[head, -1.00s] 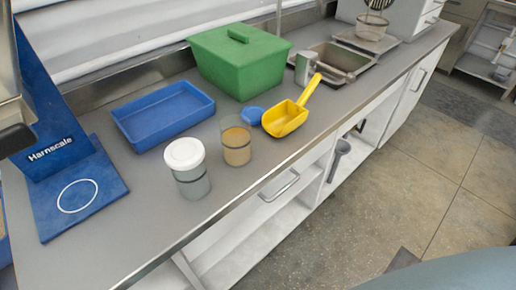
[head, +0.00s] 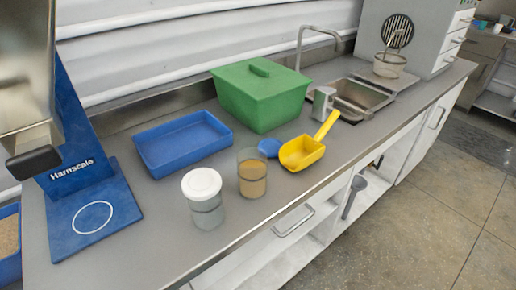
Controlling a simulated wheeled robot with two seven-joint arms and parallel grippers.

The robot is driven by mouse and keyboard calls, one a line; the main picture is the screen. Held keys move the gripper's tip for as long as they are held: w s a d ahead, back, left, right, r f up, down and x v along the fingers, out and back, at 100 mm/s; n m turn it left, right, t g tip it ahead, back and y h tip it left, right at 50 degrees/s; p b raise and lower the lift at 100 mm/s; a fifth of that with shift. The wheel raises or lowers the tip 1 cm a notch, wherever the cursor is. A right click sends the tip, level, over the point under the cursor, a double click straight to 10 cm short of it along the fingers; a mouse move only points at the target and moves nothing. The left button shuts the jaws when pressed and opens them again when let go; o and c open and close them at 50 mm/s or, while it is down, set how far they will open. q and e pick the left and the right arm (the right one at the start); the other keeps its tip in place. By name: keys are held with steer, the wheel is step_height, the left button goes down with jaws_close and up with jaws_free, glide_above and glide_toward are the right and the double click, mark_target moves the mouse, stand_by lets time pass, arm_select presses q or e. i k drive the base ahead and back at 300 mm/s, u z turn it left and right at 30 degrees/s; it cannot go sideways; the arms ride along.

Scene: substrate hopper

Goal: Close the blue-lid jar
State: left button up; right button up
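The jar without a lid (head: 252,176) stands upright on the grey counter in the head view, clear-walled with tan contents in its lower part. The round blue lid (head: 269,147) lies on the counter just behind and right of it, apart from the jar and close to the yellow scoop. A second jar (head: 206,211) with a white lid (head: 201,183) on top stands to the front left, holding greyish contents. Neither of my grippers can be made out in the head view.
A yellow scoop (head: 301,153) lies right of the blue lid. A blue tray (head: 185,143), a green lidded box (head: 262,98) and a sink (head: 361,97) line the back. A blue Harnscale scale (head: 95,214) stands left. Bare counter lies around the jars' front.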

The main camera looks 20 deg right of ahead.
mark_target(253, 163)
steer(key=u, duration=3.3)
steer(key=k, duration=1.85)
steer(key=z, duration=1.7)
